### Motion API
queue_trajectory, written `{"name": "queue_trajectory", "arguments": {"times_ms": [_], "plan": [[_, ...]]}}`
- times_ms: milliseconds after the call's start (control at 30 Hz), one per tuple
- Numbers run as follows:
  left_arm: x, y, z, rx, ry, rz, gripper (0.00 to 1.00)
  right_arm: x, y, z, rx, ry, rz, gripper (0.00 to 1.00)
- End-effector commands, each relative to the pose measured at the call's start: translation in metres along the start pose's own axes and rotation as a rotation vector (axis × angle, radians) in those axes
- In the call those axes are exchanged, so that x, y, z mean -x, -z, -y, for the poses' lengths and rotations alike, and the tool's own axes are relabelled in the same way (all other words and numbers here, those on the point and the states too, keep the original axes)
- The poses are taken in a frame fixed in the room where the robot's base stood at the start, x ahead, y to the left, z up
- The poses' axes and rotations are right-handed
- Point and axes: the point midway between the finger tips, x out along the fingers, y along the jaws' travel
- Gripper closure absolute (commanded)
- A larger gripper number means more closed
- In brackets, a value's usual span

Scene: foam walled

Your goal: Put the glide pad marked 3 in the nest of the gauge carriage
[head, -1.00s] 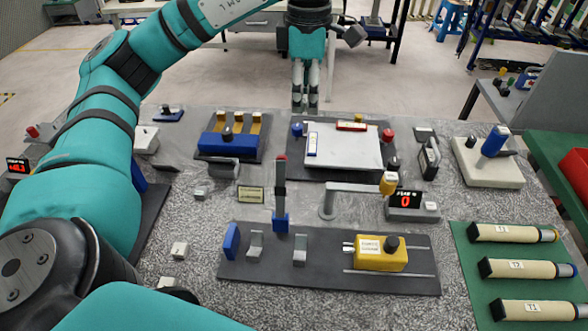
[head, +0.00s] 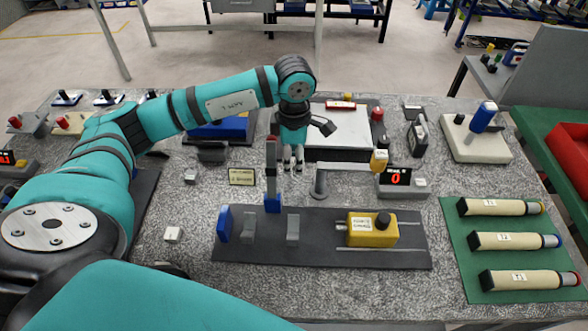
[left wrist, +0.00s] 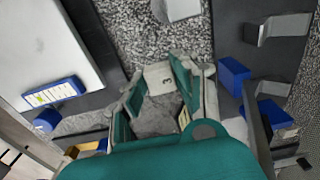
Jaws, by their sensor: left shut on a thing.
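My left gripper (head: 293,165) hangs above the bench between the white plate and the dark rail base. In the left wrist view its fingers (left wrist: 158,85) are shut on a small pale grey block (left wrist: 158,75), which looks like a glide pad. A small mark shows on it, too small to read. A yellow block with a black knob (head: 371,232), which looks like the gauge carriage, sits on rails right of the gripper. Its label is unreadable and I cannot make out its nest. Other small pale blocks (head: 173,235) (head: 190,177) lie on the bench at left. My right gripper is not in view.
The dark rail base (head: 325,254) carries a blue end block (head: 223,223), grey brackets (head: 293,228) and a tall post (head: 272,178). A grey arm (head: 319,182) and a display reading 0 (head: 397,177) stand behind the carriage. Labelled cylinders (head: 515,241) lie on the green mat at right.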

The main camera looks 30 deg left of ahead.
Motion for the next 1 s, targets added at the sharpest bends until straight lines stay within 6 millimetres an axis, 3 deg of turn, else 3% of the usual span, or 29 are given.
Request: {"name": "queue_trajectory", "arguments": {"times_ms": [233,500,833,867,1000], "plan": [[-0.018,0.000,0.000,0.001,0.002,-0.001,0.93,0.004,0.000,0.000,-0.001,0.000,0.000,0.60],[-0.052,-0.001,0.000,0.000,0.001,0.000,0.93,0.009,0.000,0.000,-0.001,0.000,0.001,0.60],[-0.057,0.000,0.000,0.000,0.000,0.000,0.93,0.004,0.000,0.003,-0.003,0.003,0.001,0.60],[-0.057,0.000,0.000,0.000,-0.001,0.001,0.70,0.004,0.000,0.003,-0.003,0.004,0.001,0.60],[-0.055,0.000,0.000,0.001,0.000,0.000,0.52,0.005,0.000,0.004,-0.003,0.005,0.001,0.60]]}}
